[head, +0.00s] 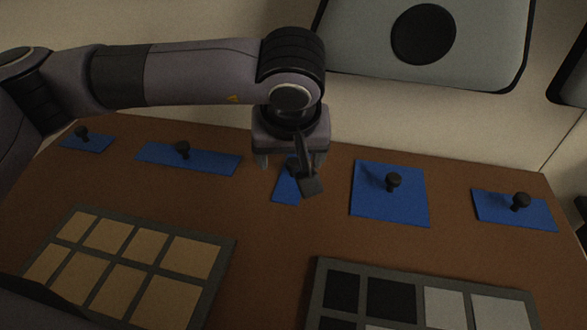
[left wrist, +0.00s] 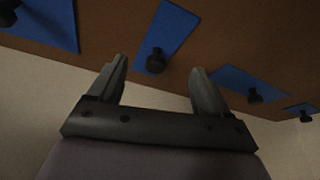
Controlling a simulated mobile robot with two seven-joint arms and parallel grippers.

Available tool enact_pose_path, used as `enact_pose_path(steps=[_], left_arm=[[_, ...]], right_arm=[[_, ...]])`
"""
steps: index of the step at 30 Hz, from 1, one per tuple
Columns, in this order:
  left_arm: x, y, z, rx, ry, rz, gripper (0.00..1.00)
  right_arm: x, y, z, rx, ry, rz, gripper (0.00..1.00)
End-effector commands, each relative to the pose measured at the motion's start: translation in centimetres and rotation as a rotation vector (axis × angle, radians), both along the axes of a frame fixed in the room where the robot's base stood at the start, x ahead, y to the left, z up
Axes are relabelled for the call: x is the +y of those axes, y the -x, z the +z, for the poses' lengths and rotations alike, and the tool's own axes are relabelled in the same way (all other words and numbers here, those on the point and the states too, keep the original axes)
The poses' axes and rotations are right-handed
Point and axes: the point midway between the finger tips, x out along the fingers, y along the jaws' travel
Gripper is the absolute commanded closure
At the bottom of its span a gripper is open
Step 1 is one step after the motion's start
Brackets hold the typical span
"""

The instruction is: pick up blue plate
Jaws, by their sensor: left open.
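Several blue plates with black knobs lie in a row on the brown table. The middle blue plate (head: 286,190) is partly hidden by my left gripper (head: 290,165) in the head view. In the left wrist view this narrow blue plate (left wrist: 176,30) and its black knob (left wrist: 155,62) show in line with the gap between the open fingers of my left gripper (left wrist: 159,68). The fingers are empty, pointing down at the table. I cannot tell how far above the knob they are. My right gripper is not in view.
Other blue plates lie at far left (head: 88,144), left (head: 188,158), right (head: 388,210) and far right (head: 510,212). A tray with tan squares (head: 225,262) is at front left, one with black and white squares (head: 315,290) at front right. A pale wall (head: 210,25) stands behind.

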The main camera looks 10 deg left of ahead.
Motion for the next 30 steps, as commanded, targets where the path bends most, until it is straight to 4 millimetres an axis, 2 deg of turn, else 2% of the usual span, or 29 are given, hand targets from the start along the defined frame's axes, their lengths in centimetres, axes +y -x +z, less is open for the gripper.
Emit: enact_pose_path(steps=[3,6,14,15,19,30], left_arm=[[-0.1,-0.8,-1.9,0.003,0.000,0.000,0.22],[0.0,-1.2,-2.8,0.004,0.001,0.001,0.22],[0.1,-1.4,-3.1,0.001,0.002,-0.001,0.22],[0.1,-1.4,-3.1,0.001,0.002,-0.001,0.25],[0.1,-1.4,-3.1,0.002,0.002,0.001,0.67],[0.1,-1.3,-3.1,0.003,0.002,0.000,0.69]], right_arm=[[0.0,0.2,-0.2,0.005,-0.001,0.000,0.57],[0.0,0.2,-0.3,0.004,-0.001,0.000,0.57],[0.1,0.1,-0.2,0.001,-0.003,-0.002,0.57],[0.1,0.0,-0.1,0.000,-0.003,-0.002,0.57],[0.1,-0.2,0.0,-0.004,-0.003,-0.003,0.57],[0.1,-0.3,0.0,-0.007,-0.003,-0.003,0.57]])
